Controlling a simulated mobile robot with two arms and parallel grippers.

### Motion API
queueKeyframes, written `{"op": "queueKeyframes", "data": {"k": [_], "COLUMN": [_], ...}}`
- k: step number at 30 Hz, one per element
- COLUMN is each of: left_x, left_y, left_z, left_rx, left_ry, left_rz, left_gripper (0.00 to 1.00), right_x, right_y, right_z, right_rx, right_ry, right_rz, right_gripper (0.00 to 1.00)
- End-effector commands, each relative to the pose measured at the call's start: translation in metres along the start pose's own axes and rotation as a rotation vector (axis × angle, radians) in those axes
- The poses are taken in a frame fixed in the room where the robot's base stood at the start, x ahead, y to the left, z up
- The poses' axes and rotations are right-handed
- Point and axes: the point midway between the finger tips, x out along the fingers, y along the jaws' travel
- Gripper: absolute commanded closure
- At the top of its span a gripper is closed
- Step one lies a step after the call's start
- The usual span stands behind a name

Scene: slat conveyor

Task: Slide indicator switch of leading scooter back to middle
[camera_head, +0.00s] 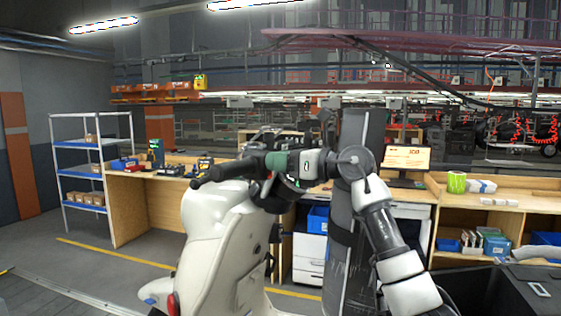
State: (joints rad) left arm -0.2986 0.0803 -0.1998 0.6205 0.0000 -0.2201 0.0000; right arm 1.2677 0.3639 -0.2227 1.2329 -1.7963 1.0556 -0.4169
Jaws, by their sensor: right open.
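A cream-white scooter (215,225) stands left of the middle, with its handlebar raised and a black left grip (212,176) pointing left. Dark control parts sit inboard of that grip; the indicator switch is too small and too covered to make out, so its position cannot be told. My right arm comes in from the lower right, bends at the wrist and reaches left to the handlebar. My right gripper (284,162) is open at the handlebar's inner part, close to the controls; whether it touches them cannot be told. My left gripper is not in view.
A blue-shelved rack (88,168) stands at the left. A wooden workbench (130,205) with tools runs behind the scooter. Another bench (500,203) with blue bins is at the right. A dark box (520,290) fills the lower right. Floor at the left is clear.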

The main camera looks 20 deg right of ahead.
Motion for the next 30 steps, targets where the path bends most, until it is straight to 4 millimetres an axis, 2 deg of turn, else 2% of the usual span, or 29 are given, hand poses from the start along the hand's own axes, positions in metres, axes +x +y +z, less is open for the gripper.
{"op": "queueKeyframes", "data": {"k": [5,12,16,21,30], "left_x": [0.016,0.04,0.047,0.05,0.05], "left_y": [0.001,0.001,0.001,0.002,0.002], "left_z": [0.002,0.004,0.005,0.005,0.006], "left_rx": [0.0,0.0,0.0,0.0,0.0], "left_ry": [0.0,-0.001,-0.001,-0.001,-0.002], "left_rz": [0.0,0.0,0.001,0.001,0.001], "left_gripper": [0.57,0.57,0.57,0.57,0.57], "right_x": [-0.023,-0.072,-0.092,-0.105,-0.107], "right_y": [-0.002,-0.002,-0.001,-0.001,0.0], "right_z": [-0.004,-0.005,-0.003,-0.001,0.0], "right_rx": [-0.004,-0.004,-0.003,-0.001,0.0], "right_ry": [-0.001,-0.001,0.0,0.0,0.0], "right_rz": [-0.004,-0.005,-0.003,-0.002,0.0], "right_gripper": [0.57,0.57,0.57,0.57,0.57]}}
